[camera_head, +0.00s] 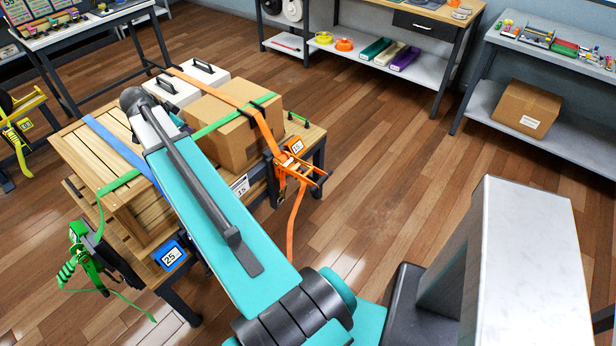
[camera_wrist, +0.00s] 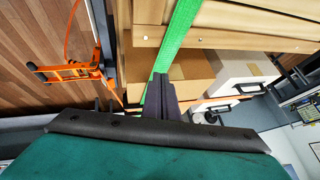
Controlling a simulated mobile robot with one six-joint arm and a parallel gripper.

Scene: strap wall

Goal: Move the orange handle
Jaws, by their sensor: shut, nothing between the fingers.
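The orange ratchet handle (camera_head: 300,172) hangs at the right side of the loaded table, on an orange strap (camera_head: 262,122) that runs over the cardboard box (camera_head: 222,128). In the wrist view the orange ratchet (camera_wrist: 68,72) is at the left, well apart from my fingers. My gripper (camera_wrist: 162,82) is shut and empty, and in the picture its tips overlap the green strap (camera_wrist: 178,40). I cannot tell whether they touch it. In the head view my arm hides the gripper and part of the load.
A wooden crate (camera_head: 92,165) with a blue strap and white cases (camera_head: 205,75) share the table. A green ratchet (camera_head: 85,255) hangs at its left and a blue tag (camera_head: 171,257) at its front. Shelves stand at the back. The floor (camera_head: 385,150) right of the table is clear.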

